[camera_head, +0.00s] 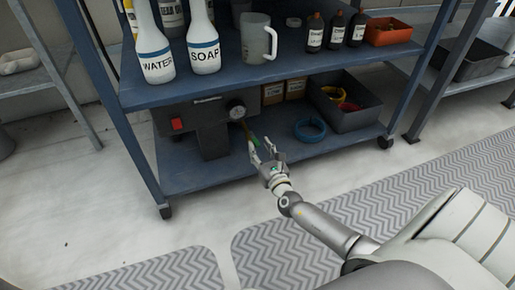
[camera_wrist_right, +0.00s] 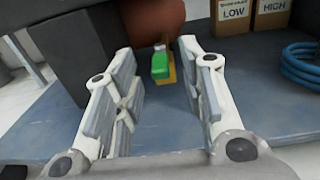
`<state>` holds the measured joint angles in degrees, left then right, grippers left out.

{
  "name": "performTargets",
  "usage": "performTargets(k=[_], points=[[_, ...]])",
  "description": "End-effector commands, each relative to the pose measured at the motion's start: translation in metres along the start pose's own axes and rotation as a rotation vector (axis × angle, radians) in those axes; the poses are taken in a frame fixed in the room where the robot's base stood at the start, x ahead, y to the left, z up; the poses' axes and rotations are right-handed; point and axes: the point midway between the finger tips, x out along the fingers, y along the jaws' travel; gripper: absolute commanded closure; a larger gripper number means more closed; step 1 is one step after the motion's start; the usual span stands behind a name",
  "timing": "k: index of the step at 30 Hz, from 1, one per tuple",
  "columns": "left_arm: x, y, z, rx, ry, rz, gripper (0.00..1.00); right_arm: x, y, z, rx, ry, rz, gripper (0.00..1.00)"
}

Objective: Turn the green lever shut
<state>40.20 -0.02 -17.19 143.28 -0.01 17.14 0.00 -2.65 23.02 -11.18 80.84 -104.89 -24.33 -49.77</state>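The green lever (camera_head: 255,141) is a small green handle at the lower shelf of the blue cart, beside a grey machine (camera_head: 211,130) with a red switch and a round gauge. In the right wrist view the green lever (camera_wrist_right: 160,64) lies ahead of the fingers, on a yellow piece below a reddish-brown rounded body (camera_wrist_right: 155,22). My right gripper (camera_head: 266,148) is open, its fingers pointing at the lever. In the wrist view its fingers (camera_wrist_right: 158,85) are spread with nothing between them, and the lever is beyond the tips. My left gripper is not in view.
The upper shelf (camera_head: 225,74) with bottles (camera_head: 154,55) and a jug (camera_head: 256,40) hangs above the gripper. Cart posts stand at the corners.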

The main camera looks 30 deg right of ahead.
Motion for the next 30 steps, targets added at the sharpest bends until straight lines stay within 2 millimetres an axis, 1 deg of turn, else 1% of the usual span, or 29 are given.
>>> performTargets(k=[1, 6, 16, 24, 25, 30], points=[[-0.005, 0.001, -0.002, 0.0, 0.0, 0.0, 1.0, 0.008, 0.0, -0.002, 0.002, -0.003, -0.002, 0.62], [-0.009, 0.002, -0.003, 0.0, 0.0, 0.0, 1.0, 0.023, 0.001, -0.001, 0.001, -0.001, 0.0, 0.62], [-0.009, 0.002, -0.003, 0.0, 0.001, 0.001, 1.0, 0.025, 0.001, 0.0, 0.001, 0.001, 0.001, 0.62], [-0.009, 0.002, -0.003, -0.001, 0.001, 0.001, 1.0, 0.025, 0.001, 0.0, 0.002, 0.001, 0.001, 0.97], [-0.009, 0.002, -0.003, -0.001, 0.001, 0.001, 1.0, 0.025, 0.001, 0.0, 0.002, 0.001, 0.001, 1.0], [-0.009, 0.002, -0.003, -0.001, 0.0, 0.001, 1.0, 0.025, 0.001, 0.0, 0.002, 0.001, 0.001, 1.0]])
